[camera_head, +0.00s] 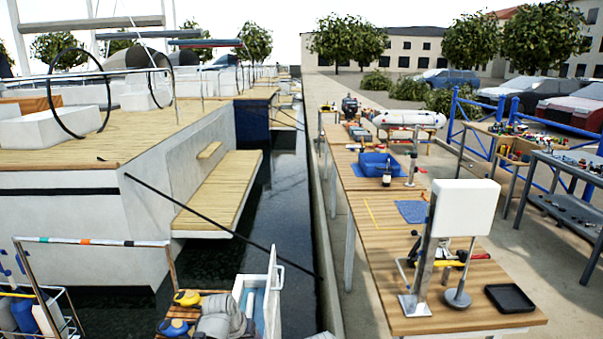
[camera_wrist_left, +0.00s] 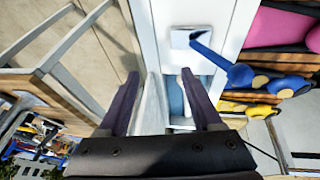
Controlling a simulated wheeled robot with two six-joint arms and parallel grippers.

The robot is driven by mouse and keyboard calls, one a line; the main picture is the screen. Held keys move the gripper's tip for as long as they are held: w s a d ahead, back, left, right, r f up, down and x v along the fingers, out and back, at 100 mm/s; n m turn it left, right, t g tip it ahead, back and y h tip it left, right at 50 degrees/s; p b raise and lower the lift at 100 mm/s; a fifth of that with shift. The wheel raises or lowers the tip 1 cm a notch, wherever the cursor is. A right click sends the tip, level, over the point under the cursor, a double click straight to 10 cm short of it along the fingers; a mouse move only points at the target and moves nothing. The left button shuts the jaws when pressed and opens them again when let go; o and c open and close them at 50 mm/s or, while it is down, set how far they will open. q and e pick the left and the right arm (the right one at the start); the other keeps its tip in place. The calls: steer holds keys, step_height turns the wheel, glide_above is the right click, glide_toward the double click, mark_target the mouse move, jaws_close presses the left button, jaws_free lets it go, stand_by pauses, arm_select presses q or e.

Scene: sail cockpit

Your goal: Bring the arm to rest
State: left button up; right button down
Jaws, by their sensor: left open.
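My left gripper (camera_wrist_left: 164,86) shows in the left wrist view, with its two dark purple fingers apart. Nothing is clasped between them. A white panel edge (camera_wrist_left: 152,105) shows in the gap behind the fingers; I cannot tell how far off it is. Neither of my grippers shows in the head view, and the right one is in no view.
In the head view a long wooden workbench (camera_head: 372,238) runs along the quay, bearing a blue bin (camera_head: 375,163) and a white board (camera_head: 464,207). A moored sailboat (camera_head: 140,215) lies left across dark water. An open white locker door (camera_head: 272,290) stands at the bottom.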

arm_select(q)
steer(key=s+d+m+g+y+p, duration=0.1)
steer(key=s+d, duration=0.3)
steer(key=s, duration=0.5)
steer(key=s+d+m+g+y+p, duration=0.1)
steer(key=s+d+m+g+y, duration=0.1)
steer(key=s, duration=0.7)
steer(key=shift+s+d+r+m+g, duration=0.25)
steer(key=shift+d+m+g, duration=0.15)
steer(key=shift+d+g, duration=0.5)
steer(key=shift+w+d+t, duration=0.1)
steer(key=shift+d+t, duration=0.05)
steer(key=shift+t, duration=0.15)
